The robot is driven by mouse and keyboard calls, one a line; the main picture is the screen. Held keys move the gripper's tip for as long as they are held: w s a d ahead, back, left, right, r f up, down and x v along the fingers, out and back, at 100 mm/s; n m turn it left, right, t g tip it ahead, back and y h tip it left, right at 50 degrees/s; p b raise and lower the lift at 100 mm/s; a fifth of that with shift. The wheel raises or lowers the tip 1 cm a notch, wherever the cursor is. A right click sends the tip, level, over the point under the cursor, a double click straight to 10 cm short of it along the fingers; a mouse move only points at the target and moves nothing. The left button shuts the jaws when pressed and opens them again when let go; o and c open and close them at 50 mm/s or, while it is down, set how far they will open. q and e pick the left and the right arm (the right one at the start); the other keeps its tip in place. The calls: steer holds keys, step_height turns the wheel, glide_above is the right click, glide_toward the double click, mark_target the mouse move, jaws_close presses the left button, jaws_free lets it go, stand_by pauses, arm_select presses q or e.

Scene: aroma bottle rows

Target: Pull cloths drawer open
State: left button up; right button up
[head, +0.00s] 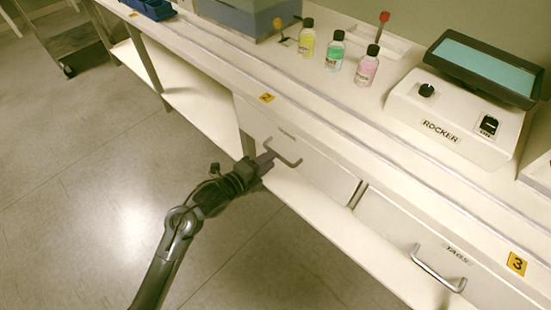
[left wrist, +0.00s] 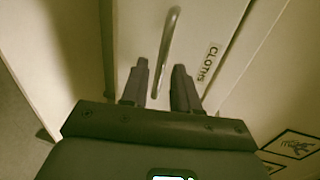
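The cloths drawer (head: 318,168) is a pale front under the counter, with a small label and a metal bar handle (head: 284,154). The drawer looks shut. My left gripper (head: 267,160) is at the left part of this handle. In the left wrist view the label reads CLOTHS, and the two dark fingers of my left gripper (left wrist: 161,80) stand apart, with the lower end of the handle (left wrist: 169,45) between them. I see a gap between the handle and the fingers, so they are not closed on it. My right gripper is not in view.
A TAGS drawer (head: 405,250) with its own handle is to the right. On the counter stand yellow, green and pink bottles (head: 335,52), a rocker machine (head: 455,115) and a red-topped tool (head: 382,25). Open shelving (head: 200,95) lies left; the floor (head: 80,190) in front is clear.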

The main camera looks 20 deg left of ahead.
arm_select(q)
steer(key=b+x, duration=0.1)
steer(key=x, duration=0.3)
steer(key=shift+w+d+r, duration=0.1)
steer(key=shift+w+d, duration=0.05)
jaws_close()
